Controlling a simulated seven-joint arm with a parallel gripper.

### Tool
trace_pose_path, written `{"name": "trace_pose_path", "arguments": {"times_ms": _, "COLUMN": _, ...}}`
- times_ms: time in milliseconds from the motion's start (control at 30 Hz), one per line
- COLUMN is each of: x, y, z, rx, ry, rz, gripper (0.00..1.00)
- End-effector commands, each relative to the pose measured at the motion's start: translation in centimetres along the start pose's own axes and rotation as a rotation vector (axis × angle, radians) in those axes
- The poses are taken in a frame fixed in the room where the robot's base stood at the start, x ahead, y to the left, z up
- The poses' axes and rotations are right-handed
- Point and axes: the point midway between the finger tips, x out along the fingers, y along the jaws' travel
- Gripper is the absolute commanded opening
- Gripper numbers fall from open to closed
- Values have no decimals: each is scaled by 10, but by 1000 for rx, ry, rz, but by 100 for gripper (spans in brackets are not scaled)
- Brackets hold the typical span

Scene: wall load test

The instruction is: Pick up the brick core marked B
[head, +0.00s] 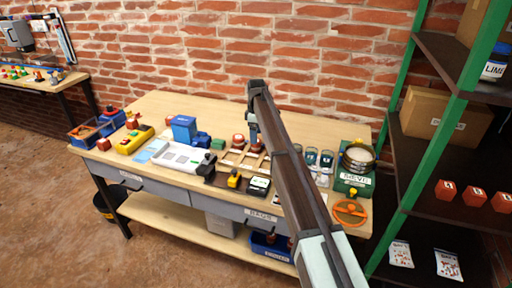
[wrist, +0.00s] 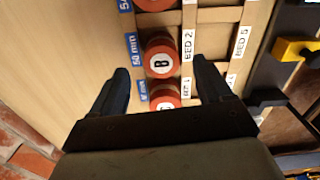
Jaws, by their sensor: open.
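The brick core marked B (wrist: 160,62) is a red cylinder with a white, lettered top, standing in a slot of a pale wooden rack (wrist: 212,14) in the wrist view. The slot lies between a "50 mm" label and a "BED 2" label. My gripper (wrist: 162,68) is open, its two dark fingers on either side of the line of cores, with core B between the tip ends. I cannot tell its height above the core. In the head view my gripper (head: 254,132) points down over the workbench beside a red core (head: 238,139), whose letter is unreadable.
Another red core (wrist: 165,96) sits nearer my palm, partly hidden, and one more (wrist: 155,4) is cut off at the top. A yellow and black object (wrist: 295,50) lies right. The workbench (head: 165,105) also holds a blue box (head: 184,128) and a green scale (head: 354,180).

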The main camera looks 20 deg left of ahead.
Motion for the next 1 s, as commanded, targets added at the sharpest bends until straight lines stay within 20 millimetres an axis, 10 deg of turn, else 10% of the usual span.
{"name": "trace_pose_path", "arguments": {"times_ms": 600, "x": 46, "y": -2, "z": 0, "rx": 0, "ry": 0, "rz": 0, "gripper": 78}}
{"name": "trace_pose_path", "arguments": {"times_ms": 1000, "x": 46, "y": -2, "z": 0, "rx": 0, "ry": 0, "rz": 0, "gripper": 41}}
